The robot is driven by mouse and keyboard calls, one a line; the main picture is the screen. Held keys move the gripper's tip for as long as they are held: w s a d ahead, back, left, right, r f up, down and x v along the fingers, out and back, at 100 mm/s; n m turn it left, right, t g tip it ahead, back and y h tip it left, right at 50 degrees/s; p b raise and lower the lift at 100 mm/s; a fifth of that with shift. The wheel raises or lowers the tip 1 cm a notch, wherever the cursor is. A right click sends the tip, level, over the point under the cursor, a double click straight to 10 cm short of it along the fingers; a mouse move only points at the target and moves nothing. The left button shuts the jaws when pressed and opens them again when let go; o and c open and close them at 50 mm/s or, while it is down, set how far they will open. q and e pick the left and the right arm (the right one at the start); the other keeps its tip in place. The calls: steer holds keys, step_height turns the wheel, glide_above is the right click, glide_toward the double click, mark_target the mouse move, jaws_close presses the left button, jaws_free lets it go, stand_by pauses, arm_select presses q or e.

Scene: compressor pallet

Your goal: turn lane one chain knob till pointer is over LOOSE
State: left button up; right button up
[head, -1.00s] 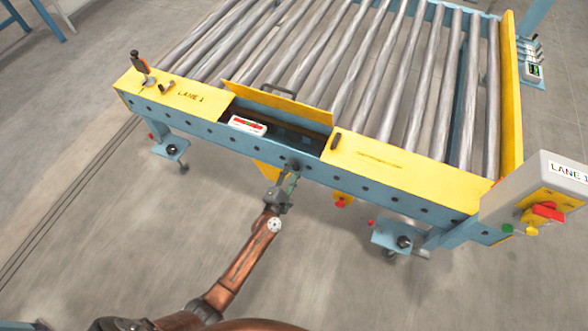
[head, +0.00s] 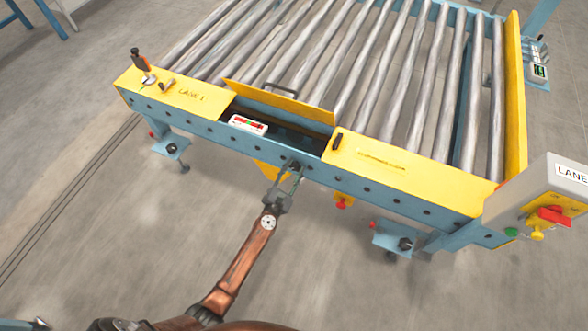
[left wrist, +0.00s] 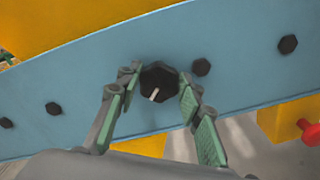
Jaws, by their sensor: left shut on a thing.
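The chain knob (left wrist: 158,80) is black and round with a white pointer line, set on the blue side rail (left wrist: 240,60). In the left wrist view its pointer slants down and slightly left. My left gripper (left wrist: 160,84) has its two green-padded fingers on either side of the knob, shut on it. In the head view the left gripper (head: 290,176) reaches the front of the rail below the open hatch, and its fingers largely hide the knob. No LOOSE marking can be read in either view. My right gripper is not in view.
A yellow hatch lid (head: 275,103) stands open above a small red-and-white unit (head: 248,124). A LANE control box (head: 540,200) with a red switch juts out at the right. A black-handled lever (head: 142,66) stands at the left end. Open floor lies in front.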

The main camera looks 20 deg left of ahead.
arm_select(q)
steer(key=shift+f, duration=0.1)
steer(key=o, duration=0.8)
steer(key=shift+c, duration=0.2)
steer(key=o, duration=0.4)
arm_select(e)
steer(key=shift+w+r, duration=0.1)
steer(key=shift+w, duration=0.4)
arm_select(q)
steer(key=s, duration=1.2)
steer(key=shift+a, duration=0.2)
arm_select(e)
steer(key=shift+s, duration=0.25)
